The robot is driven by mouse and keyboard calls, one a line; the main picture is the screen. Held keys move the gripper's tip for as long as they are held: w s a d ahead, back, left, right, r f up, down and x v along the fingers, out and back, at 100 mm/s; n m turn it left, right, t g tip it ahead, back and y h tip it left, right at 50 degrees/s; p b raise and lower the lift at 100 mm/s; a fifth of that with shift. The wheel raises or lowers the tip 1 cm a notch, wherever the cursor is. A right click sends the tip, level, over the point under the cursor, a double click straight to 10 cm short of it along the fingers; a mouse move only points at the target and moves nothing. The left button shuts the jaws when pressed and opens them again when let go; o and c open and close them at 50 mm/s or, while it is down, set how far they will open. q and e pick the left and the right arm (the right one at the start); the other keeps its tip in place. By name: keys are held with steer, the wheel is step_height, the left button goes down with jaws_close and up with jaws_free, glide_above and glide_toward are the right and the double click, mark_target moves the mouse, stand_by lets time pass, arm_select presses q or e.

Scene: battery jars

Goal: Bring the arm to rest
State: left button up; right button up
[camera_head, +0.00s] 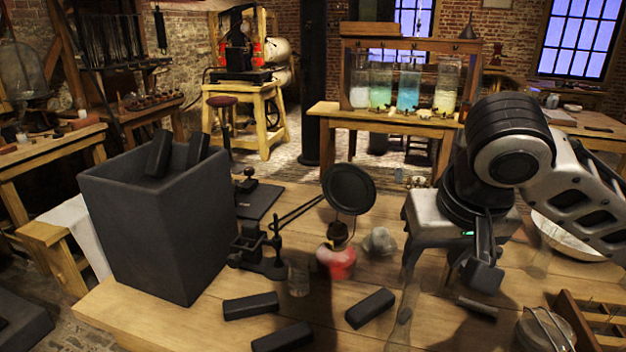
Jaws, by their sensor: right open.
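My right arm comes in from the right, and its gripper (474,262) hangs pointing down over the right part of the wooden table (130,312). The gripper is open, with nothing seen between its fingers. My left gripper is not in view. A large dark square jar (155,235) stands at the table's left, with two dark blocks (159,153) sticking up out of its top. Three dark blocks (251,306) lie on the table in front of the jar and to its right.
A black stand (258,250) with a round black disc (349,189) and a red-liquid flask (336,262) stand mid-table. A small glass (298,279) is beside them. A white bowl (567,238) and a wooden rack (590,322) are at the right.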

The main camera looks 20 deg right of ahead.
steer(key=s+a+f+n+y, duration=0.1)
steer(key=a+f+n+y, duration=0.1)
steer(key=a+f, duration=0.4)
steer(key=s+a+f+n+y, duration=0.1)
steer(key=a+f+n+y, duration=0.2)
steer(key=f, duration=0.6)
steer(key=s+d+f+h, duration=0.4)
steer(key=s+f, duration=0.8)
steer(key=w+a+f+t+y, duration=0.2)
steer(key=w+a+f+t, duration=0.2)
steer(key=w+f+t, duration=0.2)
steer(key=shift+a+f+y, duration=0.4)
steer(key=shift+f, duration=0.5)
